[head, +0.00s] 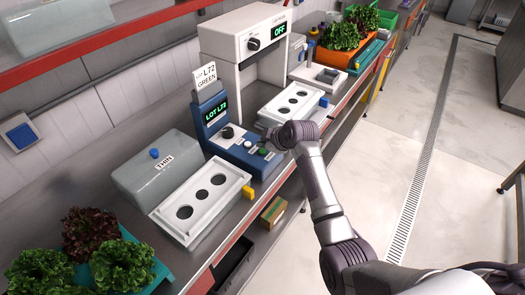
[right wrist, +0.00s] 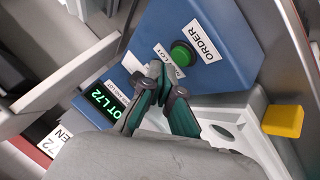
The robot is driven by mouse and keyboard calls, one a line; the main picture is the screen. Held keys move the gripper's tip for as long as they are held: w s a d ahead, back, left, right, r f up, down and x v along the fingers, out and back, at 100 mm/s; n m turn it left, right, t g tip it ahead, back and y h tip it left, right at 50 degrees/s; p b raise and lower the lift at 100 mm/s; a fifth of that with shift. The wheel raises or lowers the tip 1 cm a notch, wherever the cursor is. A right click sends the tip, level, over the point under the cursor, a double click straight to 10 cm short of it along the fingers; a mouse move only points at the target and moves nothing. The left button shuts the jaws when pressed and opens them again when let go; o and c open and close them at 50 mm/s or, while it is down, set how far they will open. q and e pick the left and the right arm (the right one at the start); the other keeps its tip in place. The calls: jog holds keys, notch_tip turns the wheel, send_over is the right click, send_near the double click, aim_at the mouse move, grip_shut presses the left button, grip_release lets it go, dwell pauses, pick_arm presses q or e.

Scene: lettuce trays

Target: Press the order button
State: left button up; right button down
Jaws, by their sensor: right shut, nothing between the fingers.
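The order button (right wrist: 182,53) is a round green button beside an "ORDER" label on the blue console (right wrist: 225,40). In the head view, the blue console (head: 213,120) shows a "LOT L72" display, and the green button (head: 262,151) sits near its right end. My right gripper (right wrist: 156,72) is shut and empty, its tips over the console face just beside the green button. I cannot tell whether the tips touch the console. In the head view, my right gripper (head: 270,138) is partly hidden by its own wrist. My left gripper is not in view.
A white machine (head: 240,48) reading "OFF" stands behind the console. White trays with round holes lie left (head: 165,220) and right (head: 277,113) of it. A grey "THIN" box (head: 135,185) and lettuce trays share the bench. The floor at right is clear.

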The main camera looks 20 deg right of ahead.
aim_at(263, 152)
dwell(0.7)
jog(key=shift+f, duration=0.45)
jog(key=shift+f, duration=0.45)
dwell(0.7)
jog(key=shift+r, duration=0.1)
jog(key=shift+r+p, duration=0.65)
jog(key=shift+r, duration=0.15)
notch_tip(263, 152, up, 5)
jog(key=p, duration=0.5)
